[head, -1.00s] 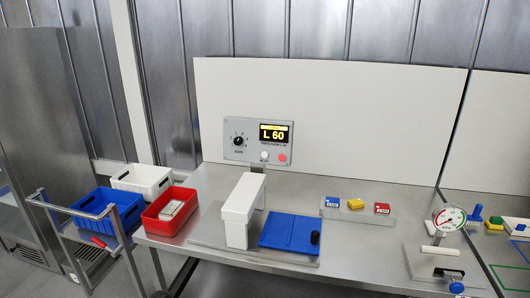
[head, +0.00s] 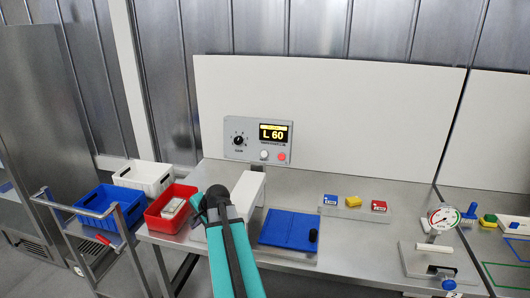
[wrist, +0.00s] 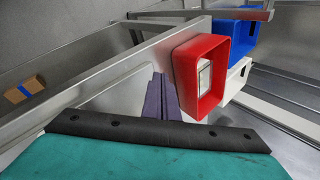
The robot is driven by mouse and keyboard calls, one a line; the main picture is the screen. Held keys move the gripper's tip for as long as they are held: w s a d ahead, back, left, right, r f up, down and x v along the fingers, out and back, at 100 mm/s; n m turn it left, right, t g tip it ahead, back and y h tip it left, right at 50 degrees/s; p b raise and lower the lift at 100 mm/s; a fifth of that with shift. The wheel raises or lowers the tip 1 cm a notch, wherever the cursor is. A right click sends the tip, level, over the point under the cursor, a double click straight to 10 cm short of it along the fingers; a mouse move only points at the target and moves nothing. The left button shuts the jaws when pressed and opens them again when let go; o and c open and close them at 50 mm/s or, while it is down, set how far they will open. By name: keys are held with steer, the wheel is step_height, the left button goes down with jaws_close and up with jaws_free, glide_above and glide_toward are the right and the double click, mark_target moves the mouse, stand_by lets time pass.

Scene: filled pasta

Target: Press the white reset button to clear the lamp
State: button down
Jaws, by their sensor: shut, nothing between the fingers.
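The white reset button (head: 264,155) is a small round knob low on the front of a grey control panel (head: 231,128), against the white back board. A red round lamp (head: 282,157) sits just right of it; I cannot tell if it is lit. A black display (head: 273,134) above reads "L 60". In the wrist view my gripper (wrist: 160,84) shows as dark fingers, shut and empty, with the red bin (wrist: 182,65) beyond. My teal arm rises in front of the bench in the head view, left of and below the panel, apart from the button. My fingers cannot be made out there.
A black dial (head: 238,140) is at the panel's left. A white block-like arch (head: 249,186) and a blue plate (head: 287,230) stand on the bench below the panel. Bins stand on the left.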

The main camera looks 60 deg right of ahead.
mark_target(264, 154)
steer(key=s+d+r+m+t+h, duration=0.1)
steer(key=s+d+r+m+h, duration=0.1)
steer(key=s+d+r+m, duration=0.2)
steer(key=s+d+r+m+t+h, duration=0.1)
steer(key=s+d+r+m, duration=0.4)
steer(key=s+d+r, duration=0.5)
steer(key=d+r+h, duration=0.1)
steer(key=d+r, duration=0.4)
steer(key=d, duration=0.3)
steer(key=shift+s+d+r+t+h, duration=0.15)
steer(key=shift+r+t+h, duration=0.15)
steer(key=shift+t+h, duration=0.1)
steer(key=w+d+f+b, duration=0.1)
steer(key=w+d, duration=0.1)
steer(key=d, duration=0.6)
steer(key=shift+w+d+f+b, duration=0.15)
steer(key=shift+w+f+b, duration=0.15)
steer(key=shift+d+f, duration=0.15)
steer(key=shift+d, duration=0.65)
stand_by(2.1)
steer(key=shift+a, duration=0.2)
steer(key=shift+s+a+p, duration=0.2)
steer(key=shift+a+p, duration=0.1)
steer(key=shift+a, duration=0.3)
